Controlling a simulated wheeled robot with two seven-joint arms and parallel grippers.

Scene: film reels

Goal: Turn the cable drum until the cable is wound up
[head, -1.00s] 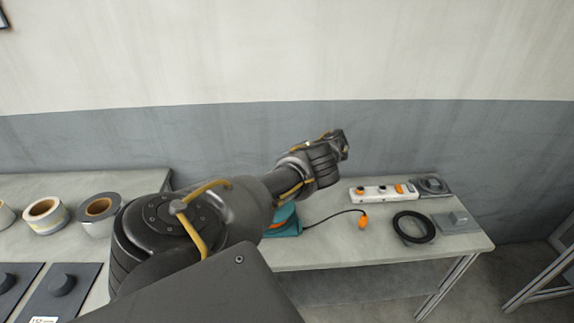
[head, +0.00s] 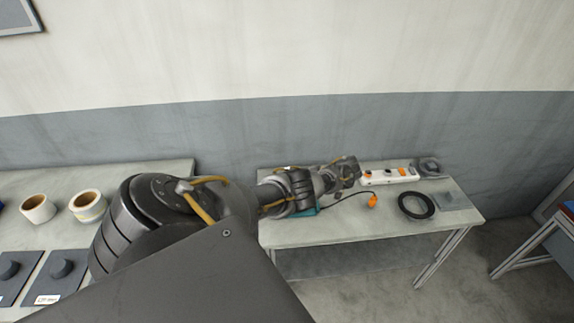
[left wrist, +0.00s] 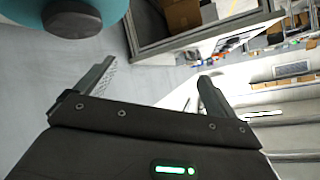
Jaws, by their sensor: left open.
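The teal cable drum (head: 306,212) is mostly hidden behind my left arm in the head view. Its thin black cable (head: 338,196) runs right across the table to an orange plug (head: 373,201). In the left wrist view, a teal body (left wrist: 20,12) with a dark round knob (left wrist: 72,19) shows at the top left, apparently the drum. My left gripper (left wrist: 155,85) is open and empty, with the knob beyond its left finger and apart from it. In the head view the left gripper (head: 348,172) is above the table near the cable. My right gripper is not in view.
A white power strip (head: 388,176), a black ring (head: 416,206), a grey plate (head: 455,202) and a dark coil (head: 428,168) lie on the right of the table (head: 300,235). Tape rolls (head: 88,206) and dark plates with knobs (head: 60,275) are on the left table.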

